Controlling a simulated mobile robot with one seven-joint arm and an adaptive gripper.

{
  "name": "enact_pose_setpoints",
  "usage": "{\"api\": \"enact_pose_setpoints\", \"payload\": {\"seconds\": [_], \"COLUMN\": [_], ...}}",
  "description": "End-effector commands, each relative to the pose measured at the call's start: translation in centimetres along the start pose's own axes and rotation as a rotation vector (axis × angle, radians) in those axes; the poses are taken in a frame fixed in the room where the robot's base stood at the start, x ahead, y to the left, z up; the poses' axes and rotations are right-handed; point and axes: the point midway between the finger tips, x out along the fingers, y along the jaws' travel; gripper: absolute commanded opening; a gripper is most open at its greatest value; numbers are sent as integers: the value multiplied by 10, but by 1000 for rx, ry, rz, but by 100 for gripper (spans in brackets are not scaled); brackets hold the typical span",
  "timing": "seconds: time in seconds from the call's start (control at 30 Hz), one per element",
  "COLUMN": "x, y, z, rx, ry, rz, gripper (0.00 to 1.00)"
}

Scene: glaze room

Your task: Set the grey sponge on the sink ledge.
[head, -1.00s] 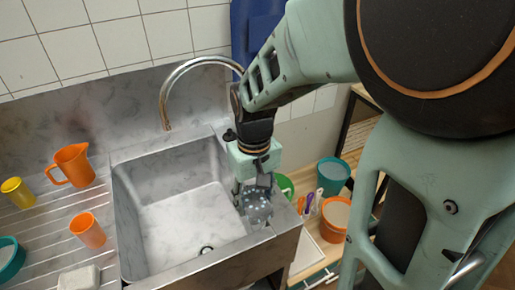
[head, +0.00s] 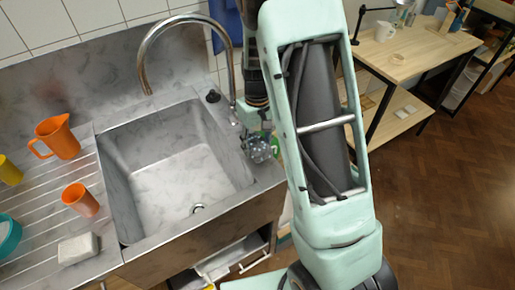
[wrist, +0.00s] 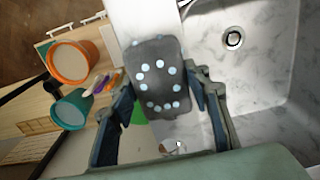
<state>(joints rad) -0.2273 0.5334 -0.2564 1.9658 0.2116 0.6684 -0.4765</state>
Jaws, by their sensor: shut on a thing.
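The grey sponge (wrist: 158,75) is dark with pale dots and sits between the fingers of my gripper (wrist: 160,90) in the wrist view. My gripper (head: 258,138) is shut on it. In the head view the sponge (head: 260,149) is at the right rim of the sink. The sink ledge (wrist: 145,14) is the bare pale strip beside the basin, and it passes beneath the sponge in the wrist view. I cannot tell whether the sponge touches the ledge. My arm hides part of the area to the right.
The steel basin (head: 180,180) is empty. A curved tap (head: 143,65) stands behind it. An orange jug (head: 60,138), an orange cup (head: 80,200) and a pale block (head: 78,249) are on the left drainboard. An orange pot (wrist: 72,62) and a teal pot (wrist: 70,108) stand beyond the ledge.

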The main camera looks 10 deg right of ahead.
Motion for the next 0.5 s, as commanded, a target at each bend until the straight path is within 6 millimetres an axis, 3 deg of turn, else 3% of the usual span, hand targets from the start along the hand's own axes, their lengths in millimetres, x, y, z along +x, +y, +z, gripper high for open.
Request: {"api": "enact_pose_setpoints", "payload": {"seconds": [0.3,0.5], "x": [33,35], "y": [3,3], "z": [-2,-2], "rx": [2,1], "ry": [-1,0], "rz": [0,0], "gripper": [25,25]}}
